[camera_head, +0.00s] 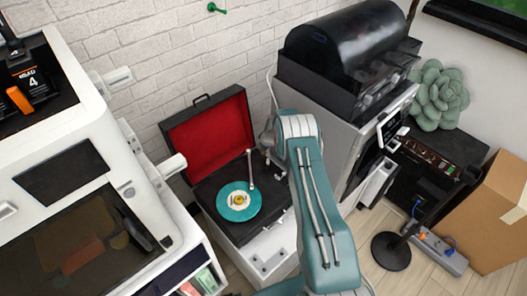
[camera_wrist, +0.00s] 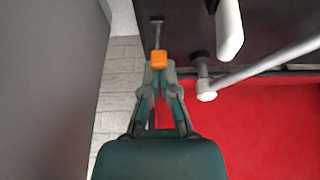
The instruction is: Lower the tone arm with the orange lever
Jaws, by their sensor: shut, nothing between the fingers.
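The record player (camera_head: 212,185) stands open with a red-lined lid, and a turquoise record (camera_head: 238,203) lies on it. Its pale tone arm (camera_head: 250,168) is at the record's upper right; I cannot tell whether it touches the record. In the wrist view the tone arm (camera_wrist: 262,68) is a light rod at the right. The orange lever (camera_wrist: 159,59) has an orange tip on a thin grey stem. My gripper (camera_wrist: 160,76) is shut and empty, its fingertips right at the orange tip; contact is unclear. In the head view my arm hides the lever and fingertips.
A white machine (camera_head: 150,215) stands close at the left. A grey machine with a black drum-shaped cover (camera_head: 345,45) is at the right, near my arm. A cardboard box (camera_head: 490,215), black stand base (camera_head: 391,251) and power strip (camera_head: 437,250) are at the lower right.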

